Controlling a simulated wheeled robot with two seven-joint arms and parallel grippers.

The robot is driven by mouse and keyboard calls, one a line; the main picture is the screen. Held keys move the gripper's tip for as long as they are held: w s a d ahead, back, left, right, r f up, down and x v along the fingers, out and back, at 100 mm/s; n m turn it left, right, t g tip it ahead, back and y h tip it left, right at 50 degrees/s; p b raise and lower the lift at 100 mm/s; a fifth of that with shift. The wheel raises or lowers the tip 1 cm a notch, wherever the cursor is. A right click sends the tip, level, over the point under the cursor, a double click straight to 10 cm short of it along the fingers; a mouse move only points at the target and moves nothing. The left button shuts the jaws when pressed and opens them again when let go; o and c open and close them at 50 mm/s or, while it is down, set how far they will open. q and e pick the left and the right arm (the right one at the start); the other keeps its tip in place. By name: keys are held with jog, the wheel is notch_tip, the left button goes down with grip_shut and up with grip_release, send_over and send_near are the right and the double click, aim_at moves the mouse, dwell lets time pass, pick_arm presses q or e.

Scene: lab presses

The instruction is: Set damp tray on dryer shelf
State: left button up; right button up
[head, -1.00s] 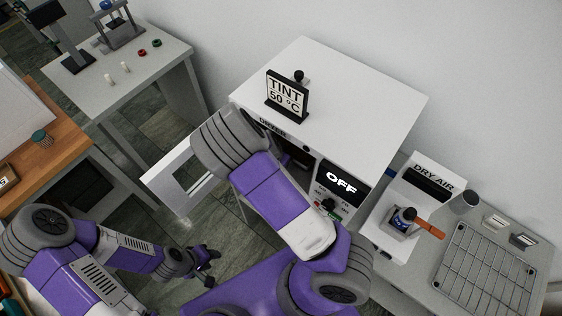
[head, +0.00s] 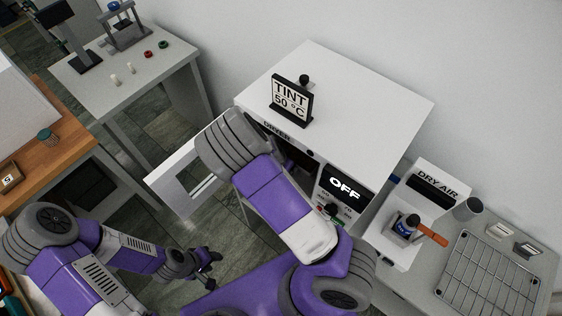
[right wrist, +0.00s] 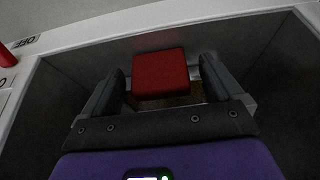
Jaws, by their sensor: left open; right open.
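The dryer (head: 375,105) is a white cabinet with a display reading OFF. Its door (head: 187,180) stands open to the left. My right arm reaches into the opening, and the right gripper is hidden in the head view. In the right wrist view my right gripper (right wrist: 162,76) is open inside the dark chamber. A red square block-like thing (right wrist: 160,66) lies between and beyond its fingers; I cannot tell whether it is the damp tray or its load, or whether the fingers touch it. My left gripper (head: 207,258) is open and empty above the floor, low left of the dryer.
A sign reading TINT 50 °C (head: 291,98) stands on the dryer. A grey table (head: 125,75) and a wooden bench (head: 55,155) stand left.

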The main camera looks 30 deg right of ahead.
jog(key=p+v, duration=0.1)
jog(key=v, duration=1)
jog(key=shift+a+r+p, duration=0.25)
jog(key=shift+r+p, duration=0.05)
jog(key=shift+p, duration=0.1)
jog(key=shift+s, duration=0.1)
